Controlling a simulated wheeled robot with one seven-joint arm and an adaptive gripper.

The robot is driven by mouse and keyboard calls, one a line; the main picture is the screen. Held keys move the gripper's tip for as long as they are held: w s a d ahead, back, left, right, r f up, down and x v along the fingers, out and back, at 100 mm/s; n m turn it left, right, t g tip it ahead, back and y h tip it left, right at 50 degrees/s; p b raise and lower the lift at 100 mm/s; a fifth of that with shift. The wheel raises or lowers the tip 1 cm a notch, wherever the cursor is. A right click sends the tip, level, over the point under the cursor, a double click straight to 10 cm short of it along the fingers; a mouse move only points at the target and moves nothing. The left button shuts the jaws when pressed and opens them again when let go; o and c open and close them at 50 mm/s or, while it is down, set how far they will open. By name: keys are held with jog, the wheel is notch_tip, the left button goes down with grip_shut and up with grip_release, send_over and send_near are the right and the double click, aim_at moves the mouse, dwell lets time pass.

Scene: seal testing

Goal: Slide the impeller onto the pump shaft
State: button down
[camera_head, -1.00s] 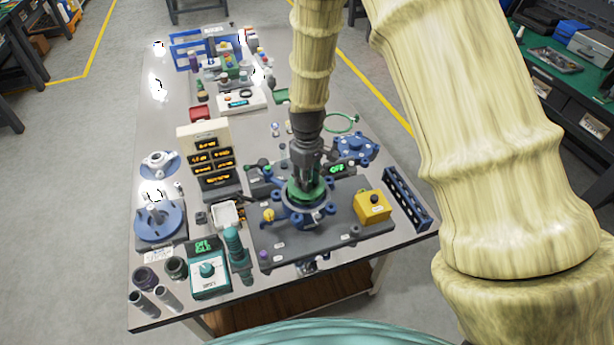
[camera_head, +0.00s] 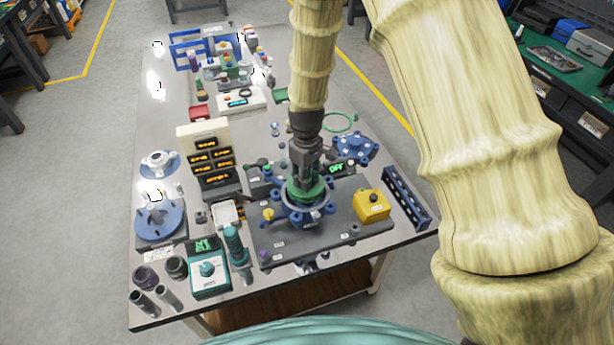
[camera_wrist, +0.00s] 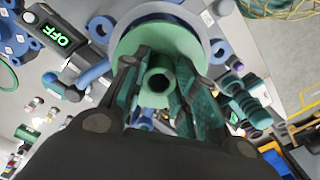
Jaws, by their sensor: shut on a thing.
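The green impeller (camera_head: 304,192) sits within the blue pump housing (camera_head: 309,217) on the dark grey base plate. My gripper (camera_head: 304,172) points down from above and is shut on the impeller's hub. In the wrist view the impeller (camera_wrist: 137,42) shows as a pale green disc with a hollow hub between my gripper's fingers (camera_wrist: 160,85). The housing's grey rim surrounds the disc there. The pump shaft is hidden, so I cannot tell how far the impeller is on it.
A teal tool (camera_head: 236,245) stands at the left. The plate's front strip (camera_head: 300,248) is mostly clear.

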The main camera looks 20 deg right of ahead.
jog(key=shift+f+b, duration=0.35)
jog(key=shift+f, duration=0.4)
jog(key=c, duration=1)
grip_release()
jog(key=shift+c, duration=0.2)
notch_tip(320, 180, up, 5)
jog(key=p, duration=0.3)
dwell(0.8)
